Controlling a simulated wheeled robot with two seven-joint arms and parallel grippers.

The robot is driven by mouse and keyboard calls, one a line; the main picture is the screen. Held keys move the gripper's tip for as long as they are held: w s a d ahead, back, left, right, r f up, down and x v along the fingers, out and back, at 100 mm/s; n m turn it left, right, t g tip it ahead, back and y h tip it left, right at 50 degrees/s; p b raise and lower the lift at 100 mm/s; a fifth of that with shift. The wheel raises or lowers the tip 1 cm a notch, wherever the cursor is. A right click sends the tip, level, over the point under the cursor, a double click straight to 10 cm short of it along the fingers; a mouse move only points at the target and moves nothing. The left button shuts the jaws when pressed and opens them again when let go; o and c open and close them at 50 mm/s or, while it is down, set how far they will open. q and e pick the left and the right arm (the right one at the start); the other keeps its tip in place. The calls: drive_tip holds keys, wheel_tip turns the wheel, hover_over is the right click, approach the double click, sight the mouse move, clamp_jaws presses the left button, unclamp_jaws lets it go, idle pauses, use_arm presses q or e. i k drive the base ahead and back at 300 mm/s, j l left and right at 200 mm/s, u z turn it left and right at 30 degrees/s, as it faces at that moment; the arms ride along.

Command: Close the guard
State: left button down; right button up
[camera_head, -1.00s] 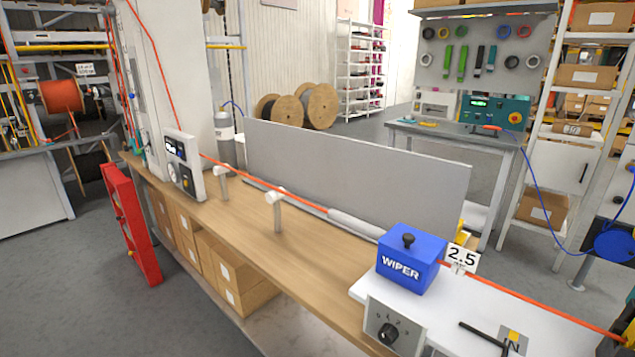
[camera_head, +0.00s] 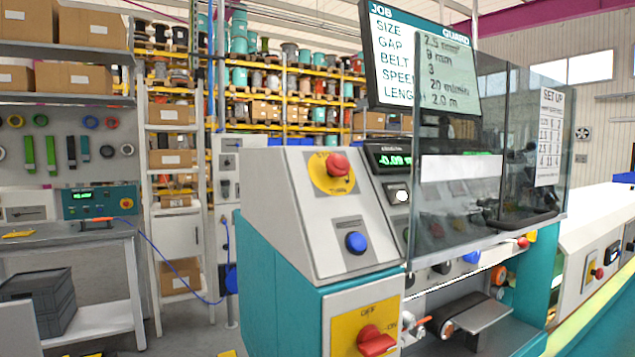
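The guard (camera_head: 462,205) is a tinted, see-through box-like cover on the teal and grey machine (camera_head: 285,235), at the right. It stands high, its lower edge above the rollers and belt (camera_head: 478,318), which show uncovered below it. A dark handle (camera_head: 525,220) runs near its bottom edge. A white label strip is on its front, and a "SET UP" sheet (camera_head: 549,135) shows at its right side. Neither of my grippers is in view.
The machine's front has a red stop button (camera_head: 337,165), a blue button (camera_head: 356,242) and a red rotary switch (camera_head: 376,340). A job screen (camera_head: 425,60) hangs above. A bench (camera_head: 70,235) stands at left. Floor shows between bench and machine.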

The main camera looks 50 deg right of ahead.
sight(554, 197)
drive_tip(key=z, duration=2.75)
